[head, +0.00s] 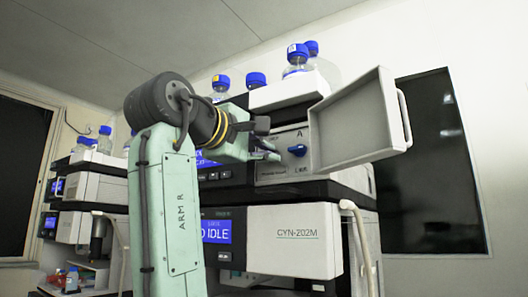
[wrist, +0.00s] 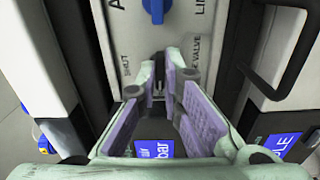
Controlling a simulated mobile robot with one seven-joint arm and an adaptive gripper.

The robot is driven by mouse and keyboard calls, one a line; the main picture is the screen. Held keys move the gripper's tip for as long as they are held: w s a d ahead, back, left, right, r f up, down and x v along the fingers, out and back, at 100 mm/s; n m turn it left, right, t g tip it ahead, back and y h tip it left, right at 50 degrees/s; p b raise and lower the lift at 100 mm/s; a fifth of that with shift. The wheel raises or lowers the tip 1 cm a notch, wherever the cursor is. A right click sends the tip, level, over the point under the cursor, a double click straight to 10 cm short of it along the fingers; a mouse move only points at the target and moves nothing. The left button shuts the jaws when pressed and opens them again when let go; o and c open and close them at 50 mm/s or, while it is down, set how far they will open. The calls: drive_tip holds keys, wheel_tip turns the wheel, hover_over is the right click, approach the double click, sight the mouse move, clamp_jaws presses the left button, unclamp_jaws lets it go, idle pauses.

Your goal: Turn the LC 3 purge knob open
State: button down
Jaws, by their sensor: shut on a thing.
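My gripper (head: 266,150) reaches in from the left to the pale valve panel (head: 282,138) of the nearest instrument stack. In the wrist view my gripper (wrist: 160,70) has its fingertips close together on a small dark part, which I take to be the purge knob (wrist: 159,66). The fingers hide most of it, and its angle cannot be told. The panel lettering beside it reads SHUT on one side and VALVE on the other. A blue knob (head: 297,150) marked A sits apart from the fingertips; it also shows in the wrist view (wrist: 154,10).
An open pale door (head: 352,122) stands out to the right of the panel. Blue-capped bottles (head: 297,66) stand on top. Another stack (head: 88,205) stands at the left.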

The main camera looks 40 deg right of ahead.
idle(0.4)
drive_tip(key=c, duration=1.7)
unclamp_jaws()
drive_tip(key=v, duration=1.2)
